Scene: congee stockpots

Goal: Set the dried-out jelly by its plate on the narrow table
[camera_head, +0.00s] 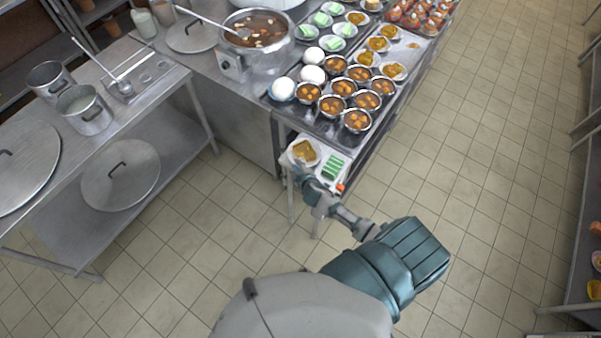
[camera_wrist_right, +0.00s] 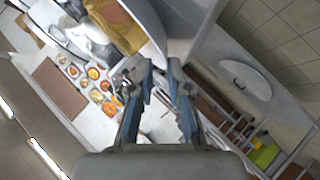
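A white plate (camera_head: 291,158) with a brownish-yellow jelly slab (camera_head: 303,149) is at the far left corner of the narrow table (camera_head: 308,186). In the right wrist view the plate (camera_wrist_right: 152,28) and jelly (camera_wrist_right: 122,27) are large at the top. My right gripper (camera_wrist_right: 154,70) has its fingertips on either side of the plate's near rim, with a small gap between them, and appears closed on it. In the head view my right gripper (camera_head: 302,173) is at the plate's near side. Whether the plate touches the tabletop is unclear. My left gripper is not in view.
Green jelly pieces (camera_head: 333,166) on a white dish and a small orange-red item (camera_head: 340,187) sit at the narrow table's right. A counter with several soup bowls (camera_head: 357,120) adjoins its far side.

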